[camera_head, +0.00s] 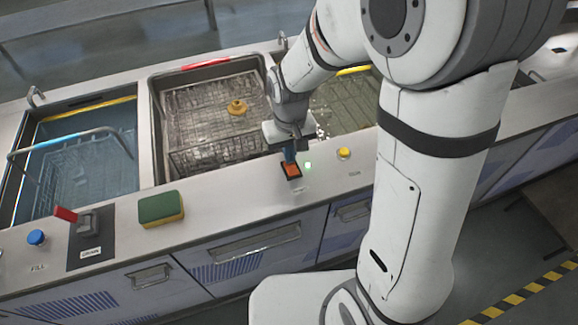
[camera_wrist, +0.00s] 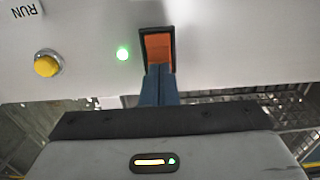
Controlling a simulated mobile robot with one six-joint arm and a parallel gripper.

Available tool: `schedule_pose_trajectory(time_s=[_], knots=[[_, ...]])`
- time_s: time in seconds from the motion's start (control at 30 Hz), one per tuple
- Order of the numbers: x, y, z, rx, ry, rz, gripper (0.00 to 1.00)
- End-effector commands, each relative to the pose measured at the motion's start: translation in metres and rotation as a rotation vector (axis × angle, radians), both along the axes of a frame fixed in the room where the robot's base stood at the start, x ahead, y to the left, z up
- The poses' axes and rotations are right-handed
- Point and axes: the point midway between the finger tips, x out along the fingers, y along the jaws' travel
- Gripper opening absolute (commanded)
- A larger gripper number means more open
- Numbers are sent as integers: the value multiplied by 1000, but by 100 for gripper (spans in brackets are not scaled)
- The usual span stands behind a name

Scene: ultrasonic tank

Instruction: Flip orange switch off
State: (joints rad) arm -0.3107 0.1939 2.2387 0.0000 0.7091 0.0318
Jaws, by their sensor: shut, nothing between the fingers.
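The orange rocker switch (camera_head: 291,170) sits in a black frame on the counter's front ledge. It also shows in the wrist view (camera_wrist: 160,52). A green light (camera_head: 308,165) glows beside it and shows in the wrist view too (camera_wrist: 123,53). My gripper (camera_head: 289,156) points down at the switch, with its blue fingers closed together and empty. In the wrist view the fingertips (camera_wrist: 159,70) overlap the switch's near edge; I cannot tell whether they touch it.
A yellow button (camera_head: 344,153) lies right of the switch. A green-yellow sponge (camera_head: 160,208), a red-handled lever (camera_head: 66,215) and a blue button (camera_head: 36,237) are further left. Behind stand tanks, one with a wire basket (camera_head: 210,120) holding a brass-coloured part (camera_head: 237,107).

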Motion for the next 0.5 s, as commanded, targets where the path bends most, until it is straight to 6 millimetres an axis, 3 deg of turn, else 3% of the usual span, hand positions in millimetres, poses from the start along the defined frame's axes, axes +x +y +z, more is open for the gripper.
schedule_pose_trajectory(time_s=[0.5], knots=[[0, 0, -9, 0, 0, 0, 0]])
